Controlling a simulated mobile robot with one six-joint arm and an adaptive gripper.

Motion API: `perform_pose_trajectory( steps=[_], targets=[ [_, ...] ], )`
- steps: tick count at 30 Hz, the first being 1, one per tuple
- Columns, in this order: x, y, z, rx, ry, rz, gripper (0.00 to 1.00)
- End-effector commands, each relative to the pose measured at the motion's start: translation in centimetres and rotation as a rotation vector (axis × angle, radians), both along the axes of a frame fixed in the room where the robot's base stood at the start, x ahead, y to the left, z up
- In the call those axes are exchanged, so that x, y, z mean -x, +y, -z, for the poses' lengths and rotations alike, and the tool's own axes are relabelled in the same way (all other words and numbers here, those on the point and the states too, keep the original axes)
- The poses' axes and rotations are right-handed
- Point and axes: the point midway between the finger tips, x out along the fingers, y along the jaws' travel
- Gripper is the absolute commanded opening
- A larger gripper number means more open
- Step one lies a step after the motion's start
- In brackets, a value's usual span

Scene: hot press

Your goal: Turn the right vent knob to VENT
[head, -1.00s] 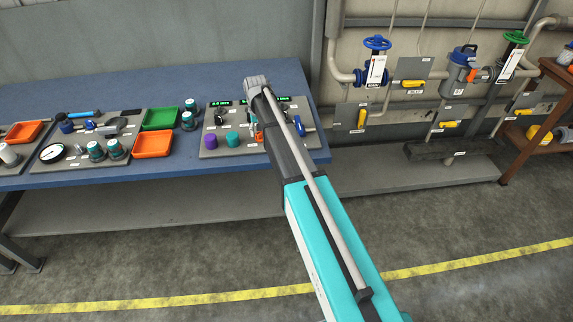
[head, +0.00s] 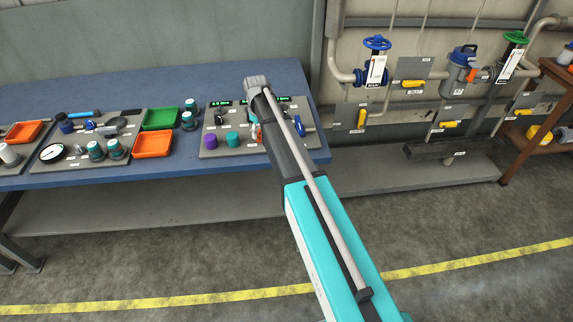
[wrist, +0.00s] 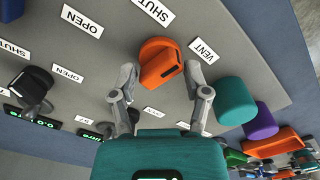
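In the wrist view, an orange knob (wrist: 158,62) sits on a grey panel (wrist: 105,48). A VENT label (wrist: 203,50) lies to its upper right and a SHUT label (wrist: 155,11) above it. My gripper (wrist: 160,75) is open, with one fingertip on each side of the knob. Small gaps seem to remain, but contact at the fingertips is hard to tell. The knob's pointer direction is unclear. In the head view, my arm hides most of this knob and my gripper.
Teal (wrist: 236,101) and purple (wrist: 262,123) cylinders stand right of the gripper. A black knob (wrist: 32,88) is at the left. The panel (head: 218,153) lies on a blue table (head: 75,90), with orange (head: 153,144) and green (head: 160,117) trays to its left.

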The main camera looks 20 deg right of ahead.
Motion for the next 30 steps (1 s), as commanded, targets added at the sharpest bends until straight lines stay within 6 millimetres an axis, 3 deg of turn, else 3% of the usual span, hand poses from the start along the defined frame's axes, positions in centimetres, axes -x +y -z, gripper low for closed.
perform_pose_trajectory(
  steps=[3, 30],
  targets=[
    [0.0, 0.0, -0.7, 0.001, 0.0, -0.058, 0.6],
    [0.0, 0.0, -8.4, 0.0, 0.0, -0.051, 0.6]
  ],
)
